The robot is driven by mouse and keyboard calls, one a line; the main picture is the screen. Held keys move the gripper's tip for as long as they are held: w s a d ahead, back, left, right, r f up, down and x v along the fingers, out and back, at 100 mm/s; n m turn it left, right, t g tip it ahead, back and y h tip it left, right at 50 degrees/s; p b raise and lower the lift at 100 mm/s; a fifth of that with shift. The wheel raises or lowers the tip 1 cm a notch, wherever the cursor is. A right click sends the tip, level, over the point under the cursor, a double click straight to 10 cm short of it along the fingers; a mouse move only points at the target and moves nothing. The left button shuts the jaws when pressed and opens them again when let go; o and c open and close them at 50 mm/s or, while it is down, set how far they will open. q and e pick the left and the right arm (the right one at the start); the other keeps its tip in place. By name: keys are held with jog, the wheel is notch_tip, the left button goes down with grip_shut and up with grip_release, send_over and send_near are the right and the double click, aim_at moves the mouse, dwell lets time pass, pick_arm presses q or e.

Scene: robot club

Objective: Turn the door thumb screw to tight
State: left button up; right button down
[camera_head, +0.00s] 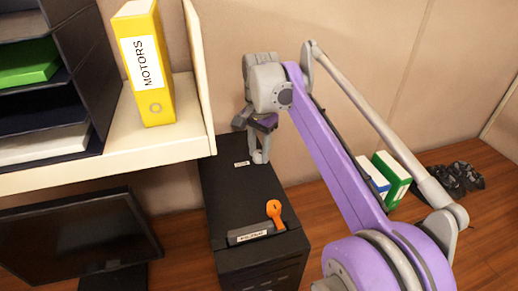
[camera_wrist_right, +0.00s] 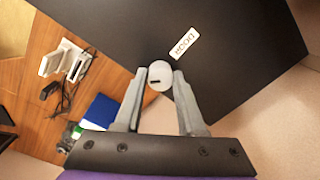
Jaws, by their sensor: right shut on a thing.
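The door thumb screw (camera_wrist_right: 160,75) is a small pale round knob with a dark slot, on the black case (camera_wrist_right: 235,75) beside a white "DOOR" label (camera_wrist_right: 184,43). My right gripper (camera_wrist_right: 159,82) is shut on the screw, one grey finger on each side of it. In the head view the right gripper (camera_head: 260,156) reaches down to the far right part of the case top (camera_head: 225,190); the screw is largely hidden there by the fingers. My left gripper is not in view.
An orange key-like piece (camera_head: 275,213) stands on the case top near a labelled grey strip (camera_head: 250,235). A shelf (camera_head: 185,140) with a yellow "MOTORS" binder (camera_head: 145,65) overhangs at left, above a monitor (camera_head: 70,240). Green and white boxes (camera_head: 392,178) stand at right.

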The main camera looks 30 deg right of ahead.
aim_at(259, 154)
jog(key=m, duration=0.4)
jog(key=shift+m, duration=2.5)
jog(key=c, duration=0.5)
grip_release()
notch_tip(259, 154, up, 11)
jog(key=shift+p, duration=0.35)
jog(key=shift+s+a+f, duration=0.1)
jog(key=shift+s+f, duration=0.05)
jog(key=shift+s, duration=0.05)
